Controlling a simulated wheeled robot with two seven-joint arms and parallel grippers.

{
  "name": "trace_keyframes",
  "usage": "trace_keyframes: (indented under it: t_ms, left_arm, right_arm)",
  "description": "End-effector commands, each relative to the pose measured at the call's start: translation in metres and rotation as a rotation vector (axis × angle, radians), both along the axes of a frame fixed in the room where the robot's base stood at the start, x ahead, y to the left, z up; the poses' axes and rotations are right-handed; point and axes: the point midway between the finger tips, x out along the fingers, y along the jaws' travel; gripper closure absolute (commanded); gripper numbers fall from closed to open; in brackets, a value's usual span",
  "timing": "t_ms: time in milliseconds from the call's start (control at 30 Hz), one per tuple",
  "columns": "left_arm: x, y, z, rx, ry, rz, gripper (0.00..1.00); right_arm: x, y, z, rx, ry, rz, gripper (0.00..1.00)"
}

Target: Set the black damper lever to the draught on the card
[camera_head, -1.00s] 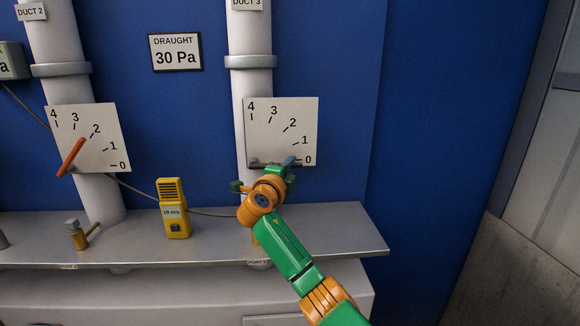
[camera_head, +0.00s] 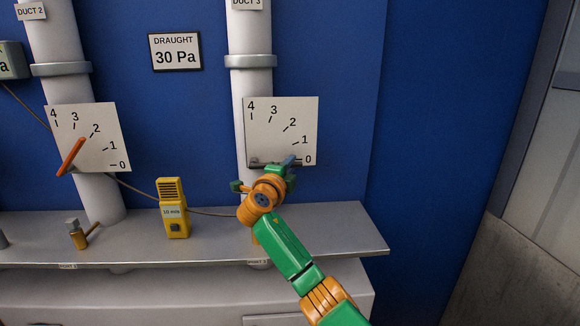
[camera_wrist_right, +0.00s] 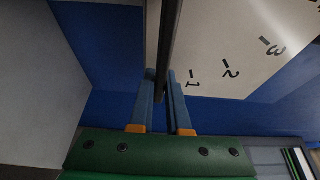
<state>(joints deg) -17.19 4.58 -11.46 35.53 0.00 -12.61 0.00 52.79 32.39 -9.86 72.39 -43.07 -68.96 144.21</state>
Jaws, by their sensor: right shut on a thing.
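The black damper lever (camera_head: 262,164) lies nearly level along the lower edge of the white dial plate (camera_head: 272,125) on duct 3, close to the 0 mark. My right gripper (camera_head: 290,161) is at the lever's right part. In the right wrist view its two blue fingers (camera_wrist_right: 162,103) are shut on the dark lever (camera_wrist_right: 166,55), which runs up between them. The card (camera_head: 175,53) on the blue wall reads "DRAUGHT 30 Pa". My left gripper is not in view.
A second dial (camera_head: 104,135) on duct 2 carries an orange lever (camera_head: 71,156) near 2. A grey shelf (camera_head: 330,234) runs below, holding a yellow meter (camera_head: 173,208) reading "10 m/s" and a small brass valve (camera_head: 79,237). A grey display (camera_head: 12,61) is cut off at the left edge.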

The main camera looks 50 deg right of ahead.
Motion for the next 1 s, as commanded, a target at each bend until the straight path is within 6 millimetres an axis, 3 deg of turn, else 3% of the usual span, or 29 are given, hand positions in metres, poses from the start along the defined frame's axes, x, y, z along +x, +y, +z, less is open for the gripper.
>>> trace_keyframes:
  t_ms: [233, 500, 1000]
  left_arm:
    - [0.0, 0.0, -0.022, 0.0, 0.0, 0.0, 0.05]
    - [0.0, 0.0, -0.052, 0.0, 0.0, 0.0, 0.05]
    - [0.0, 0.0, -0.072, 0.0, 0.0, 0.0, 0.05]
  right_arm:
    - [0.0, 0.001, 0.003, -0.069, 0.063, 0.002, 1.0]
    - [0.003, 0.004, 0.024, -0.226, 0.214, 0.0, 1.0]
    - [0.014, 0.015, 0.057, -0.484, 0.465, 0.0, 1.0]
